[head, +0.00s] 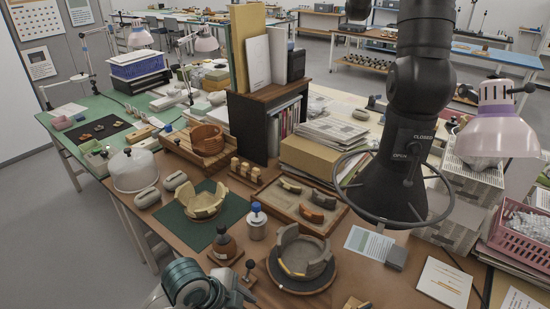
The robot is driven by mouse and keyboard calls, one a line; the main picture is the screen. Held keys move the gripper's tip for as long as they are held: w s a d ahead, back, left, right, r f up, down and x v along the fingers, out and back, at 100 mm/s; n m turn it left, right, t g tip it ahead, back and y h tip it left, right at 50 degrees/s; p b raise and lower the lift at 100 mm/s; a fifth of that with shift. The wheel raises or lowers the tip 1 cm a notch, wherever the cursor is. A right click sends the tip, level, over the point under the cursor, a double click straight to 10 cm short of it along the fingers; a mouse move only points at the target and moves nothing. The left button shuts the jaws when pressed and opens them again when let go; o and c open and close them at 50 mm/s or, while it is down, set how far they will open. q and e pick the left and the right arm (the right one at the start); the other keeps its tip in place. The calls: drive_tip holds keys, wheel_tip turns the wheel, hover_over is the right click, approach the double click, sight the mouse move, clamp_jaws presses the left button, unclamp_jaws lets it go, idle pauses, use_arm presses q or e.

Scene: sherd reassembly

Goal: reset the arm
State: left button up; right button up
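Part of my arm (190,283), teal and grey, shows at the bottom edge left of centre, over the front of the brown worktable (345,285). It looks like my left arm; its fingertips cannot be made out. My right gripper is not in view. A partly built pale pot (300,252) stands on a dark round turntable (303,283) right of the arm. A second low pale pot (203,201) stands on a green mat (226,222). Several loose sherds (311,213) lie in a wooden tray (285,216).
A black extraction hood (385,185) with a ring hangs over the right side. A pink-shaded lamp (497,130) and pink basket (520,231) stand far right. A book shelf (266,125) stands behind.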

use_arm(q)
drive_tip(key=s+a+f+n+y, duration=0.1)
drive_tip(key=s+a+f+n, duration=0.2)
drive_tip(key=s+a+n, duration=0.3)
drive_tip(key=s+a+f+n+t+y, duration=0.1)
drive_tip(key=s+a+f+n+y, duration=0.15)
drive_tip(key=s+a+n, duration=0.35)
drive_tip(key=s+a+f+n+y, duration=0.1)
drive_tip(key=s+a+f+n, duration=0.3)
drive_tip(key=s, duration=0.4)
wheel_tip(320, 180, down, 28)
drive_tip(key=s+f+g, duration=0.1)
drive_tip(key=s+a+f+g, duration=0.1)
drive_tip(key=s+a+f, duration=0.1)
drive_tip(key=s+f, duration=1.4)
drive_tip(key=shift+s+a+f+n+b, duration=0.3)
drive_tip(key=shift+s+a+f+b, duration=0.1)
drive_tip(key=shift+s, duration=0.55)
